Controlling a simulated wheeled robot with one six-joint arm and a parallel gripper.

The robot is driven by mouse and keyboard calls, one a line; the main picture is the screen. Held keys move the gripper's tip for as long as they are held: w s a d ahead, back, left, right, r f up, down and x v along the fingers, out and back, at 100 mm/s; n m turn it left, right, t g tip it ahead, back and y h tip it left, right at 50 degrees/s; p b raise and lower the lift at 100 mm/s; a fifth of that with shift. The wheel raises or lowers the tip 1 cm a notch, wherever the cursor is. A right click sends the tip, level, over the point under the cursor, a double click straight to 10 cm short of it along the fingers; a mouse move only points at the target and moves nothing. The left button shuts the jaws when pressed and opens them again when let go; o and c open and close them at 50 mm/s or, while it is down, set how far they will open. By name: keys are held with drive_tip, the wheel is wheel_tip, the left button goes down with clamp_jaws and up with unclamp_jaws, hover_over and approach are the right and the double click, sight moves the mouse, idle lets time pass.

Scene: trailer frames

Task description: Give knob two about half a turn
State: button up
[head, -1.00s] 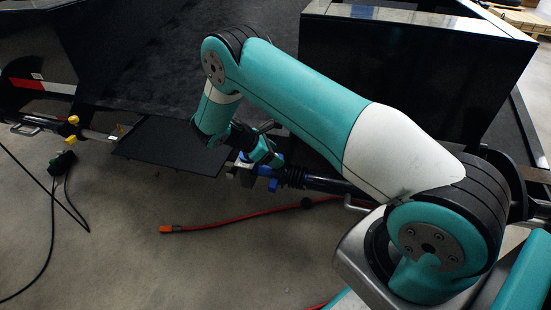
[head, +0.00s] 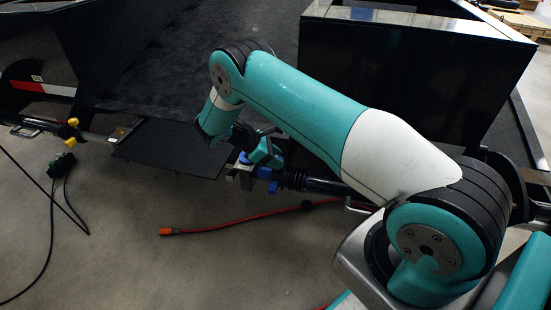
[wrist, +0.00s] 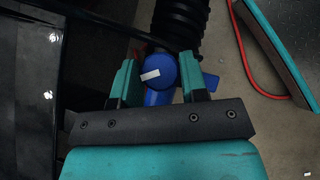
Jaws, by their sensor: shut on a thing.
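A round blue knob (wrist: 158,72) with a short white stripe sits between the two fingers of my gripper (wrist: 158,77) in the wrist view. The stripe lies nearly level, its right end slightly higher. My gripper is shut on this knob, one finger on each side. The knob's blue body runs down below it, partly hidden by the gripper. In the head view my gripper (head: 266,157) points down at the coupling, and blue parts (head: 273,187) show under and beside it; the knob's top is mostly hidden there. I see no number on it.
A black ribbed boot and drawbar (head: 310,184) extend right of the coupling. A dark flat plate (head: 165,145) lies left of it. Yellow knobs (head: 72,122) stand farther left. A red hose (head: 240,217) and a black cable (head: 62,215) lie on the otherwise clear floor.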

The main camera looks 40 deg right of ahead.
drive_tip(key=shift+w+m+g+y, duration=0.15)
drive_tip(key=shift+m+g+y, duration=0.45)
drive_tip(key=shift+m+g, duration=0.5)
drive_tip(key=o, duration=0.9)
drive_tip(key=shift+r, duration=0.1)
